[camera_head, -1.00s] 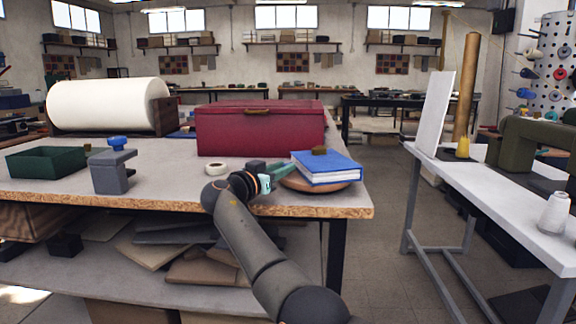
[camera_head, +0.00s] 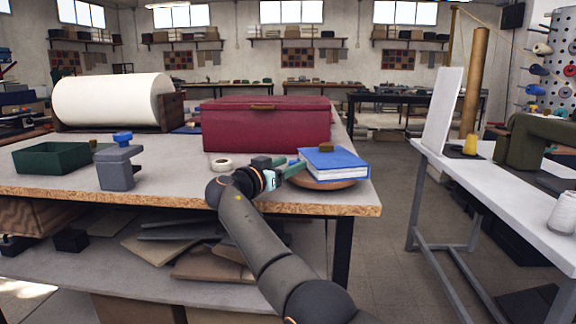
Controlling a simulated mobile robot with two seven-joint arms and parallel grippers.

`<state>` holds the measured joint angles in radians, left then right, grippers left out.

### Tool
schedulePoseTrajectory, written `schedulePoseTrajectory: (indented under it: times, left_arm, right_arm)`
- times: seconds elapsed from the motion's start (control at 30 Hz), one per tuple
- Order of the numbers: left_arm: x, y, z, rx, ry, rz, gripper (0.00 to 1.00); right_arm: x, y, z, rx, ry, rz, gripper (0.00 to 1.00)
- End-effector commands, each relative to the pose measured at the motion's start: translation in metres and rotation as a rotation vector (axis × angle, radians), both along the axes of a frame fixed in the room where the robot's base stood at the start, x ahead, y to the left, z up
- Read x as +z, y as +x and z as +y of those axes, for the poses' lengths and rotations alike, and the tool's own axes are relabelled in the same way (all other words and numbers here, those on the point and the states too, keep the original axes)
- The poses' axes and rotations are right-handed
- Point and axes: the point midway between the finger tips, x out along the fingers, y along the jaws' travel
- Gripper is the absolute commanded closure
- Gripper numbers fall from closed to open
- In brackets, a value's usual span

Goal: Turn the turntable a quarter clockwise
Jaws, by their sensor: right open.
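The turntable (camera_head: 325,185) is a round reddish-brown disc near the right front corner of the workbench. A blue book (camera_head: 335,164) with white page edges lies on it and hides most of its top. A small brown block (camera_head: 326,149) sits on the book. My right gripper (camera_head: 297,167) has greenish fingers and is at the left side of the book and the turntable's left edge. It is open; whether a finger touches the book or the disc I cannot tell. My left gripper is not in view.
A dark red chest (camera_head: 265,130) stands behind the turntable. A roll of white tape (camera_head: 221,164), a grey clamp-like block (camera_head: 118,168) and a green tray (camera_head: 52,158) are to the left. The bench's front edge (camera_head: 150,203) is close. A white table (camera_head: 500,190) stands right, across a floor gap.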

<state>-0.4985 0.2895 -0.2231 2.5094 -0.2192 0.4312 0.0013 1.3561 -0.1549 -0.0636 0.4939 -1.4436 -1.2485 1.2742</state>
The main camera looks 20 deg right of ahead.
Motion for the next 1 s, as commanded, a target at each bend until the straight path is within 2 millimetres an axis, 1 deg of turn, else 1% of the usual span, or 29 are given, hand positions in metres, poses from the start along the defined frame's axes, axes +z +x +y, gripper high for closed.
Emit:
schedulePoseTrajectory:
  times: [0.23, 0.37, 0.5, 0.7, 0.8, 0.9, 1.0]
  left_arm:
    - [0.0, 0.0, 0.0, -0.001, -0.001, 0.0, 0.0]
    - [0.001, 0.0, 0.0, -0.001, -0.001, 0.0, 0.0]
    - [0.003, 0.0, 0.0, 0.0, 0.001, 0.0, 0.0]
    - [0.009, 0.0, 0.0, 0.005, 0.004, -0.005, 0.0]
    - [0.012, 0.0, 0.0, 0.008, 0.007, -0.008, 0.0]
    - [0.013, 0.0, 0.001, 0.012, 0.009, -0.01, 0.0]
    - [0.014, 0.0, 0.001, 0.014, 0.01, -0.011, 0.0]
  right_arm:
    - [0.0, -0.001, 0.002, 0.001, 0.0, 0.001, 0.41]
    - [-0.001, -0.005, 0.011, 0.002, 0.0, 0.001, 0.41]
    - [-0.001, -0.014, 0.027, 0.003, 0.001, 0.0, 0.41]
    - [0.0, -0.036, 0.067, 0.004, 0.001, 0.0, 0.41]
    - [0.0, -0.046, 0.084, 0.003, 0.001, 0.0, 0.41]
    - [0.0, -0.053, 0.097, 0.002, 0.001, 0.002, 0.41]
    - [0.0, -0.058, 0.105, 0.002, 0.0, 0.001, 0.41]
